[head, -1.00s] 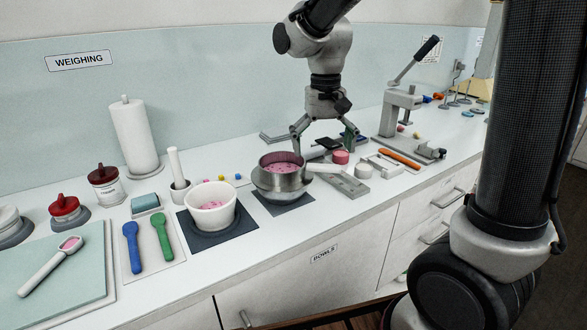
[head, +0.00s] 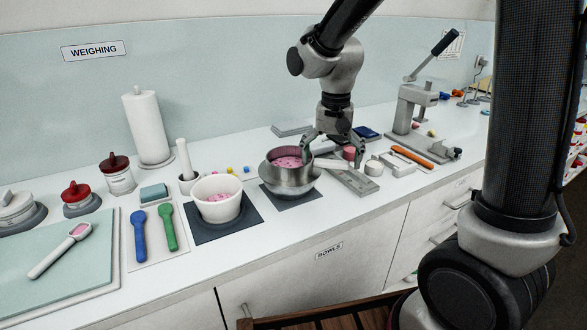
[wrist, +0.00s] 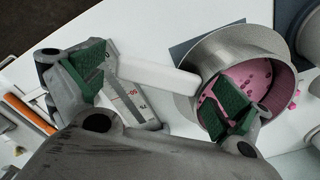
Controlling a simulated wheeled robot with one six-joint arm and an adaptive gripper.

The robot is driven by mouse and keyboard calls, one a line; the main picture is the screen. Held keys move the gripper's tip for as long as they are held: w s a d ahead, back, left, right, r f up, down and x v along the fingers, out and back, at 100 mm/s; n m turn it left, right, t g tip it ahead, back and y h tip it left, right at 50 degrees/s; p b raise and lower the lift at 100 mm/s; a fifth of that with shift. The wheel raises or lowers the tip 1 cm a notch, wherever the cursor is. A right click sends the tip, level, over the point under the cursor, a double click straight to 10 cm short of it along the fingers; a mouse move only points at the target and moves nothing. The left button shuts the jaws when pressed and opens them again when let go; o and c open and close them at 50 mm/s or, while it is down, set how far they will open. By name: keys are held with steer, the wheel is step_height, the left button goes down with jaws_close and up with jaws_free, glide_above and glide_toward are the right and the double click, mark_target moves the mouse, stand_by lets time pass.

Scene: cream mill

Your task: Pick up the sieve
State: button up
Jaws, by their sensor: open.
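The sieve is a round grey metal drum (wrist: 240,45) with a white handle; pink matter with darker lumps lies inside it. In the head view the sieve (head: 273,158) sits in or on a metal bowl (head: 290,188) on a dark mat. Its handle (wrist: 155,74) points left in the wrist view and towards my gripper in the head view. My gripper (head: 324,150) is open and empty, low over the handle. In the wrist view, its green-padded fingers (wrist: 158,88) stand apart, one on the handle's end side, one over the drum. Contact cannot be told.
A white bowl (head: 217,211) of pink matter stands left on a dark mat. A grey scale or ruler-like plate (head: 352,181) lies right of the sieve, with small pots and an orange-handled tool (head: 411,157) beyond. A lever press (head: 408,105) stands behind. The counter front is clear.

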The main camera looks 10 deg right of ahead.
steer(key=shift+f, duration=0.5)
steer(key=shift+c, duration=0.2)
steer(key=c, duration=0.9)
steer(key=shift+c, duration=0.2)
step_height(320, 180, up, 9)
steer(key=shift+r, duration=0.2)
steer(key=shift+f, duration=2.2)
steer(key=shift+a, duration=0.15)
steer(key=shift+w+a, duration=0.3)
steer(key=shift+a, duration=0.35)
